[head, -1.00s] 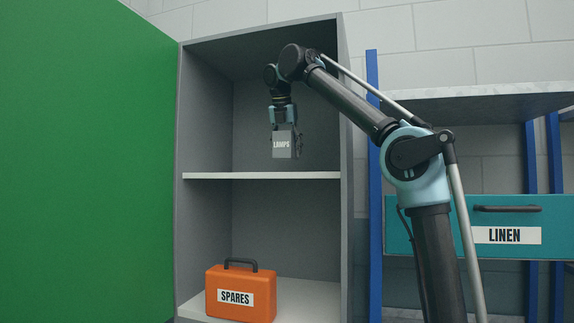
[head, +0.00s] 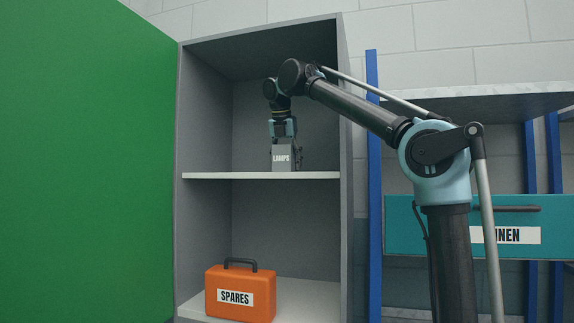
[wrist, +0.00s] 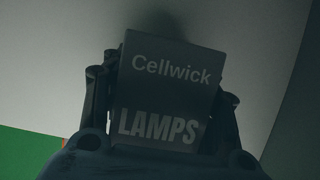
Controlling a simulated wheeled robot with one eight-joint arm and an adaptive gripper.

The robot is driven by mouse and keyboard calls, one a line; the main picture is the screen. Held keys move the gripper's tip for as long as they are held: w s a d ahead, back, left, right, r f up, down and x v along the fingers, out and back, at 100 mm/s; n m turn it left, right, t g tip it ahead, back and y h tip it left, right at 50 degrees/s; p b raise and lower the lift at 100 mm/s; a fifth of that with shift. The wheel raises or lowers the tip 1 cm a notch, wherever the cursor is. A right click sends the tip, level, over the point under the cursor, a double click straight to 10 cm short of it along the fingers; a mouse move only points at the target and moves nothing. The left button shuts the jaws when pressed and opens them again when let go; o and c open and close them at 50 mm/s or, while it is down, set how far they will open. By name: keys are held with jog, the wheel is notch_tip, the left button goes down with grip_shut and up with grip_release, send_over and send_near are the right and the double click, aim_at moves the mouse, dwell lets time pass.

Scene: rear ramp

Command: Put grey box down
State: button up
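The grey box (head: 283,158), labelled LAMPS, is upright at the upper shelf (head: 215,175) of the grey cabinet, its lower edge at or just above the board.
An orange case (head: 240,293) labelled SPARES stands on the cabinet's lower shelf. The cabinet's right side wall (head: 345,190) is close beside my arm. A green panel (head: 90,160) fills the left. A teal drawer (head: 408,235) labelled LINEN is at right. The upper shelf is clear around the box.

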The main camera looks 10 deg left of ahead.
jog(key=o, duration=0.4)
jog(key=shift+r, duration=0.15)
jog(key=v, duration=1)
jog(key=shift+s+a+r, duration=0.1)
jog(key=shift+r, duration=0.15)
jog(key=shift+s+r, duration=0.3)
jog(key=shift+r, duration=0.25)
jog(key=shift+s, duration=0.1)
